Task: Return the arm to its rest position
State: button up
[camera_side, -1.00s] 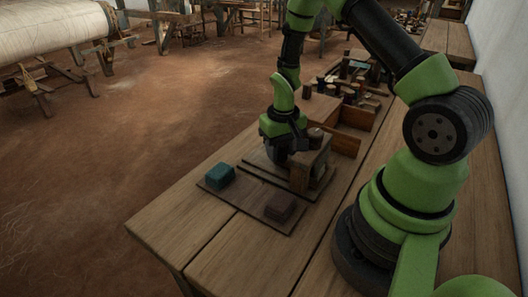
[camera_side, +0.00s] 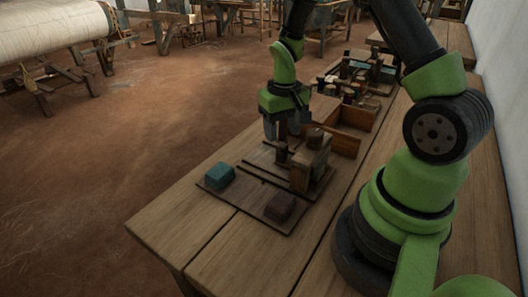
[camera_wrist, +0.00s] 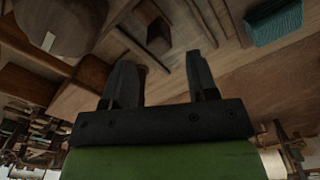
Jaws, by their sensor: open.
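My gripper (camera_side: 284,128) is open and hangs above the far end of a wooden fixture with a block-shaped stand (camera_side: 311,160). It also shows in the wrist view (camera_wrist: 162,75), with its two dark fingers apart and nothing between them. A short dark peg (camera_side: 281,152) stands upright just below the fingers, beside the stand. A teal block (camera_side: 219,176) and a dark maroon block (camera_side: 280,207) lie on a flat board (camera_side: 246,203) at the near end. The teal block (camera_wrist: 272,22) also shows at the top right of the wrist view.
An open wooden tray (camera_side: 346,144) lies right of the gripper. Several spools and small parts (camera_side: 350,90) crowd the bench behind it. The bench front (camera_side: 190,220) is bare. A loom with a pale roll (camera_side: 55,25) stands at the far left, across open floor.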

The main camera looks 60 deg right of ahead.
jog(key=shift+r, duration=0.3)
jog(key=s+a+r+t, duration=0.1)
jog(key=a+r+t, duration=0.15)
jog(key=r, duration=0.45)
jog(key=s+a+r+t, duration=0.15)
jog(key=a+r, duration=0.25)
jog(key=r, duration=0.4)
jog(key=s+a+r+n+t+y, duration=0.1)
jog(key=s+a+r, duration=0.2)
jog(key=s, duration=0.2)
jog(key=s+a+r+n+t+y, duration=0.1)
jog(key=s+a+r+t, duration=0.1)
jog(key=s, duration=0.3)
jog(key=shift+s+a+r, duration=0.2)
jog(key=shift+a+r, duration=0.6)
jog(key=shift+a, duration=0.1)
